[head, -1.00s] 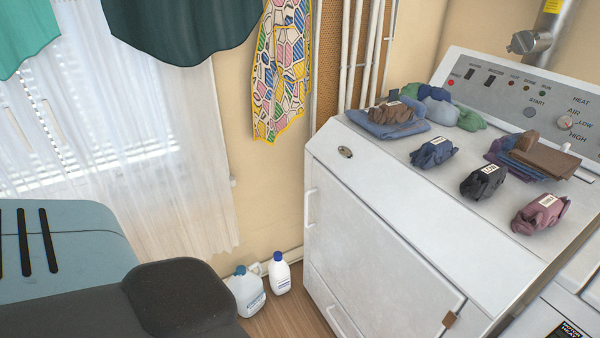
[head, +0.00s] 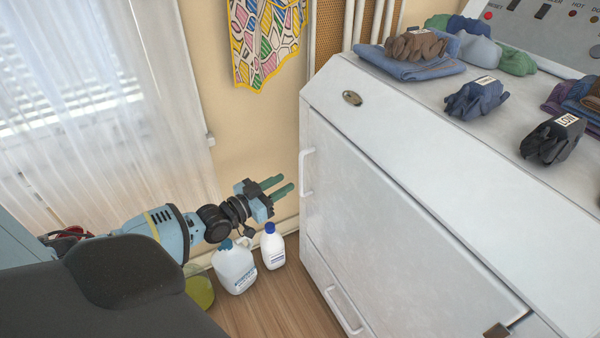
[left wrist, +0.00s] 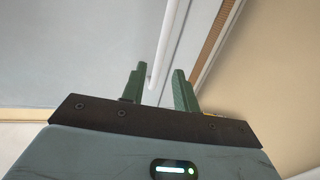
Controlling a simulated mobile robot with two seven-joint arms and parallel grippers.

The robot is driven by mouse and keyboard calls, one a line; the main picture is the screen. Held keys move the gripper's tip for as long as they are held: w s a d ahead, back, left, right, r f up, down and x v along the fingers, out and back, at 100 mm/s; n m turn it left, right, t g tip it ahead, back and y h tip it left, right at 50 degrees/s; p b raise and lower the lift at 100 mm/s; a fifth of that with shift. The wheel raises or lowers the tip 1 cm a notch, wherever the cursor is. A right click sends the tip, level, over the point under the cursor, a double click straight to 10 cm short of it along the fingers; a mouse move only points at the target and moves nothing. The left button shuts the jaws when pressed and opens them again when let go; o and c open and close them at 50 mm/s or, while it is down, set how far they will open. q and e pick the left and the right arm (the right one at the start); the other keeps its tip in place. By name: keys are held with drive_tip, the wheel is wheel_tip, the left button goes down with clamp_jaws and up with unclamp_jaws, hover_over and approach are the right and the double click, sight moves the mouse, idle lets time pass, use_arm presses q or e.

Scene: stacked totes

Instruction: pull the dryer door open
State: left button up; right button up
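The dryer (head: 450,150) stands at the right with its white front door (head: 385,215) shut. The upright white door handle (head: 305,173) is at the door's left edge; it also shows in the left wrist view (left wrist: 161,48). My left gripper (head: 285,184) is just left of the handle in the head view, its green fingers pointing toward it. In the left wrist view the gripper (left wrist: 158,84) is open, with the lower end of the handle appearing between its fingers. I cannot tell whether they touch it. My right gripper is not in view.
A large white jug (head: 236,267) and a smaller bottle (head: 272,247) stand on the floor below my left gripper. A second handle (head: 343,310) is low on the dryer front. Folded clothes and gloves lie on the dryer top. A wall and curtained window are behind my arm.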

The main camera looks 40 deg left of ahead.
sight(300, 174)
use_arm(q)
drive_tip(key=w+b, duration=0.1)
drive_tip(key=w, duration=0.2)
drive_tip(key=w+d, duration=0.1)
drive_tip(key=w, duration=0.2)
drive_tip(key=shift+d+f+b, duration=0.1)
drive_tip(key=shift+b, duration=0.3)
drive_tip(key=shift+w+d, duration=0.1)
drive_tip(key=shift+w, duration=0.6)
drive_tip(key=c, duration=0.6)
clamp_jaws()
